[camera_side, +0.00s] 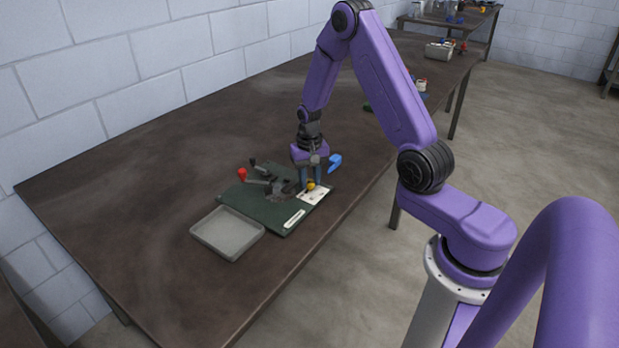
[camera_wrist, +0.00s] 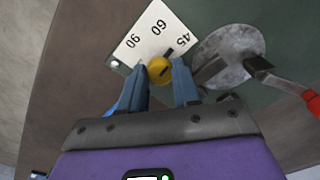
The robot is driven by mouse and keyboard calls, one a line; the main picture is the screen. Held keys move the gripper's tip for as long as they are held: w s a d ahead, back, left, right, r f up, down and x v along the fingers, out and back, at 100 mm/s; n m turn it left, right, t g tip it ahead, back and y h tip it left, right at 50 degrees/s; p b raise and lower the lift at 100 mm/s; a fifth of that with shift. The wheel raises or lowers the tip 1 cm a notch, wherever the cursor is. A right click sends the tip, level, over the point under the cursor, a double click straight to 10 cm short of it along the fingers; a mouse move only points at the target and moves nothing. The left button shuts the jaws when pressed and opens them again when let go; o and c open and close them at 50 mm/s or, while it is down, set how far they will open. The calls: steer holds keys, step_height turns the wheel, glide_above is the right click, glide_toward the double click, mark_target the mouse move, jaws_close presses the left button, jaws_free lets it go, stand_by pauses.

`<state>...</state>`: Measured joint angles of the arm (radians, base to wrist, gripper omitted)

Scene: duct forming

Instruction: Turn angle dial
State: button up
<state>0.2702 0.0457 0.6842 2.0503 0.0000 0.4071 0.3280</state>
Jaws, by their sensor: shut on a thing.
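The angle dial is a round yellow knob (camera_wrist: 160,69) with a dark pointer mark, on a white scale card (camera_wrist: 148,38) marked 45, 60 and 90. In the side view the yellow knob (camera_side: 310,185) sits at the card's edge on a dark green base board (camera_side: 258,208). My gripper (camera_wrist: 160,78) points down at the knob, with a blue-grey finger on each side, and is shut on it. The pointer mark slants toward the 45 side. In the side view my gripper (camera_side: 311,182) stands over the right part of the board.
A grey metal disc (camera_wrist: 225,57) and a red-handled lever (camera_wrist: 305,98) are close beside the fingers. The red knob (camera_side: 242,174) also shows in the side view. A blue object (camera_side: 335,161) lies behind the gripper. A grey tray (camera_side: 228,232) is in front.

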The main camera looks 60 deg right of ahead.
mark_target(309, 182)
steer(key=shift+m, duration=0.9)
steer(key=o, duration=1.1)
steer(key=shift+c, duration=0.2)
step_height(309, 182, up, 18)
steer(key=shift+f, duration=0.25)
steer(key=shift+a, duration=0.1)
